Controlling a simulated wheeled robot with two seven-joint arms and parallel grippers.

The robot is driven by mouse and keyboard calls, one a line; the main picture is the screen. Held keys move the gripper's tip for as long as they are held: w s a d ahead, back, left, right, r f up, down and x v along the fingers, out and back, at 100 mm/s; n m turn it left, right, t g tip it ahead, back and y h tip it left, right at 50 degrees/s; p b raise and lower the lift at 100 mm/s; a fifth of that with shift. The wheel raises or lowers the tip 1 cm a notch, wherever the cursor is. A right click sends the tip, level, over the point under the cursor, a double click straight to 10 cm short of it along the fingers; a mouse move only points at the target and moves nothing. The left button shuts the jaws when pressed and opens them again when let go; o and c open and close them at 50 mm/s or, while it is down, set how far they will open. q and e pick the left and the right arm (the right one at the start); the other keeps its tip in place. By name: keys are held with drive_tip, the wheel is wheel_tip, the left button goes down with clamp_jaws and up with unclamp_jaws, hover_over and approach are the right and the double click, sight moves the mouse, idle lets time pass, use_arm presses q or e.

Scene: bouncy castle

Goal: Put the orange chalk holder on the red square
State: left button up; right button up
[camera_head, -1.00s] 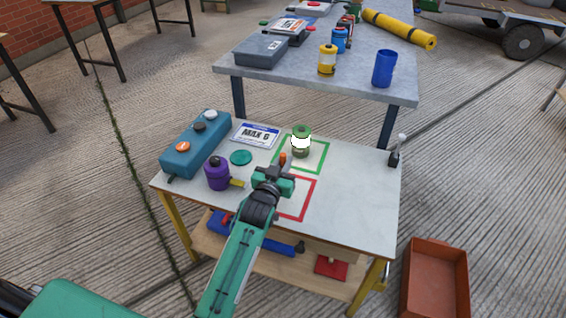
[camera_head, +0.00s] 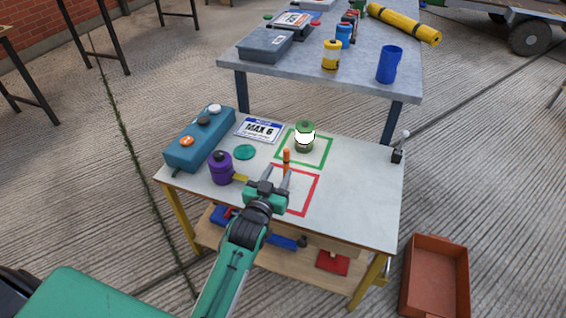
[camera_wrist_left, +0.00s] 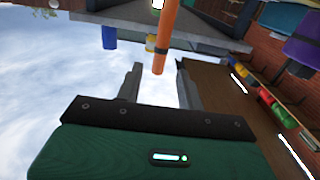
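The orange chalk holder (camera_head: 287,157) is a thin upright orange stick at the back edge of the red square (camera_head: 314,191), a red outline on the white table. Its foot is partly hidden by a finger, so I cannot tell whether it stands inside the outline. My left gripper (camera_head: 278,172) is open, its fingers apart, just in front of the holder. In the left wrist view, which looks upside down, the holder (camera_wrist_left: 166,32) shows between and beyond the open fingertips (camera_wrist_left: 159,66), with gaps on both sides. My right gripper is not in view.
A green outline (camera_head: 328,150) with a green-and-white jar (camera_head: 305,136) lies behind. A purple pot (camera_head: 220,168), teal disc (camera_head: 244,152), teal button box (camera_head: 195,145) and MAX 6 card (camera_head: 259,129) stand left.

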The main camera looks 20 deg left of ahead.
use_arm(q)
drive_tip(key=s+f+g, duration=0.3)
drive_tip(key=s+g, duration=0.1)
drive_tip(key=s, duration=0.6)
drive_tip(key=s+f+m+g, duration=0.1)
drive_tip(key=s+f+g, duration=0.2)
drive_tip(key=s, duration=0.7)
drive_tip(key=s+f+g, duration=0.3)
drive_tip(key=s+g, duration=0.3)
drive_tip(key=s, duration=0.5)
drive_tip(key=shift+a+m+g, duration=0.3)
drive_tip(key=shift+a+g, duration=0.1)
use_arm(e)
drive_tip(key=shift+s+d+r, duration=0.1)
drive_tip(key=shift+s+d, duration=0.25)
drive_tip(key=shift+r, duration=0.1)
